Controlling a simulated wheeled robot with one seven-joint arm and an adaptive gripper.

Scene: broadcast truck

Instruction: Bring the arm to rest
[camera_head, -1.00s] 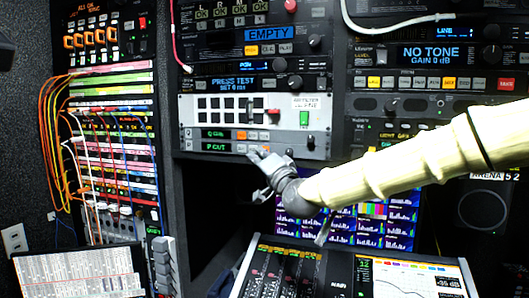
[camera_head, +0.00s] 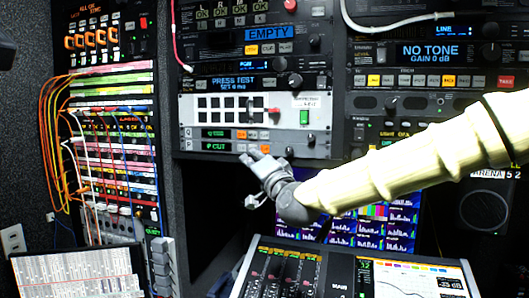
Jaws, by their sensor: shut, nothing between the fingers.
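My cream-coloured arm (camera_head: 400,158) reaches in from the right edge of the head view. It ends in my grey gripper (camera_head: 250,158), which points up and to the left. The gripper is shut and empty. I cannot tell from this view whether the fingertips touch the panel.
A mixing console (camera_head: 282,272) with a lit screen stands below the arm. Colourful monitors (camera_head: 375,228) are behind it. A patch bay with orange and white cables (camera_head: 105,150) is at the left. A dark open bay (camera_head: 210,210) lies below the gripper.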

